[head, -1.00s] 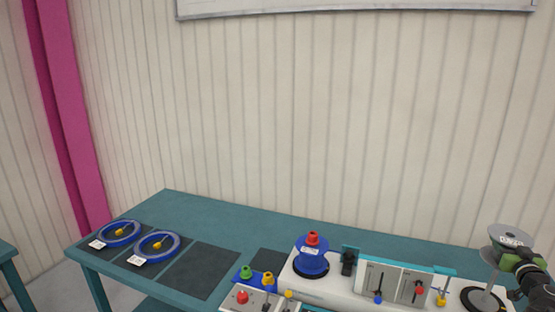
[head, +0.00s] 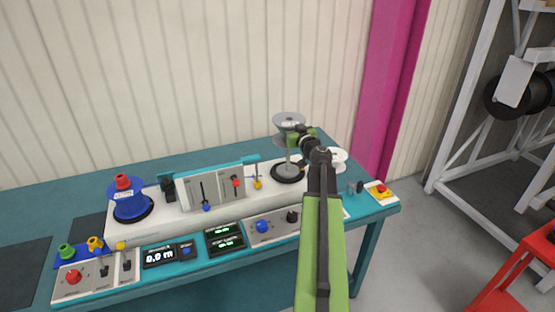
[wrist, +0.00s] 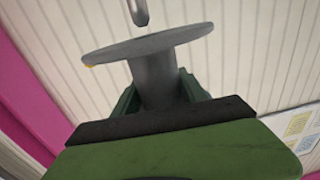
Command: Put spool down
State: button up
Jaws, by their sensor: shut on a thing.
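The grey spool (head: 289,120) is at the right part of the bench machine, above a black round plate (head: 288,173) with a grey post (head: 290,157). I cannot tell whether the post passes into the spool. My gripper (head: 302,134) is shut on the spool from its right side. In the wrist view, the spool's grey flange and core (wrist: 155,77) sit between my green jaws (wrist: 160,100). A rounded metal rod end (wrist: 138,12) shows beyond the flange.
A blue spool (head: 130,205) with a red top stands on the machine's left. Between them is a panel (head: 212,190) with levers. A red emergency button (head: 381,189) is at the bench's right corner. Dark mats (head: 22,265) lie at the far left.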

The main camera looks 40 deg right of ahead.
aim_at(289, 159)
notch_tip(289, 159, down, 15)
jog(key=b, duration=1.2)
jog(key=shift+r+b, duration=0.2)
jog(key=shift+b, duration=0.15)
jog(key=o, duration=1.6)
jog(key=shift+c, duration=0.2)
jog(key=shift+s+a, duration=0.1)
